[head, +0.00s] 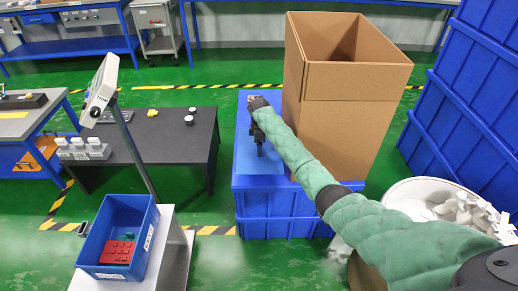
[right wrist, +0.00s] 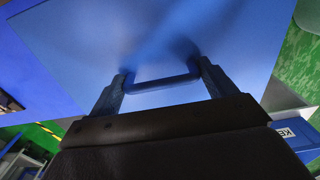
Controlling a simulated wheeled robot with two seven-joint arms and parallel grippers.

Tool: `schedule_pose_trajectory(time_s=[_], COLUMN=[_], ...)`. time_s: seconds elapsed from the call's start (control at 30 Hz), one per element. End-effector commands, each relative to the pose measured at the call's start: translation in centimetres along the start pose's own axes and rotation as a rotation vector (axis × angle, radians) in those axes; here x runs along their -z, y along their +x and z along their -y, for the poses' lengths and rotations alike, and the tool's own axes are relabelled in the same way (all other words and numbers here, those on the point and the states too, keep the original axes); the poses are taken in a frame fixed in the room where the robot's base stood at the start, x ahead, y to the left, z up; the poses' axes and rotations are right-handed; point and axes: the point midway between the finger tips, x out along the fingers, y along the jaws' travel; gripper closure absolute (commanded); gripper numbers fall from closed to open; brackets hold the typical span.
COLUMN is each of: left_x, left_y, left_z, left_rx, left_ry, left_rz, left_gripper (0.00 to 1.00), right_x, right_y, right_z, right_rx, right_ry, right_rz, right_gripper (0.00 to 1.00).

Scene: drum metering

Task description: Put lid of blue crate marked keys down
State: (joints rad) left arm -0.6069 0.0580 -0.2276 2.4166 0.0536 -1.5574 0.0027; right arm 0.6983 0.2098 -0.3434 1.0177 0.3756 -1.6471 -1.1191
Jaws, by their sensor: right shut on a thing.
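The lid (head: 258,168) is a flat blue panel over the top of a blue crate stack at the middle of the head view. It fills much of the right wrist view (right wrist: 90,45). My right gripper (head: 260,148) is above it, with both fingers (right wrist: 165,82) shut on its dark blue bar handle (right wrist: 163,84). I cannot tell whether the lid touches the stack. An open blue crate (head: 91,237) with red blocks stands at the lower left. A label starting "KE" shows on a blue crate (right wrist: 275,126) in the wrist view. My left gripper is not in view.
A tall open cardboard box (head: 345,120) stands right beside the lid on the blue stack (head: 268,210). A dark table (head: 170,135) is to the left. A white tub (head: 425,192) is at the right, near my arm. Green floor lies between crate and stack.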

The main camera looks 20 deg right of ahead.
Motion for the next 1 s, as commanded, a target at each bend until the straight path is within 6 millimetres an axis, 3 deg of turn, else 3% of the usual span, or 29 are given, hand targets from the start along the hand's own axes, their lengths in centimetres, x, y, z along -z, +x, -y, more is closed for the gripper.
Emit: schedule_pose_trajectory(time_s=[0.27,0.63,1.0], left_x=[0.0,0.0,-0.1], left_y=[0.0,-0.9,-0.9], left_z=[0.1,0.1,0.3], left_rx=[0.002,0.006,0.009], left_ry=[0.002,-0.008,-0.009], left_rz=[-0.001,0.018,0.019], left_gripper=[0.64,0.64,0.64], right_x=[0.2,0.3,0.2], right_y=[1.1,4.7,5.3], right_z=[-2.0,-2.0,-2.1], right_rx=[0.000,0.001,-0.001], right_ry=[0.000,0.000,0.000], right_rz=[-0.001,-0.001,-0.001], right_gripper=[0.50,0.50,0.50])
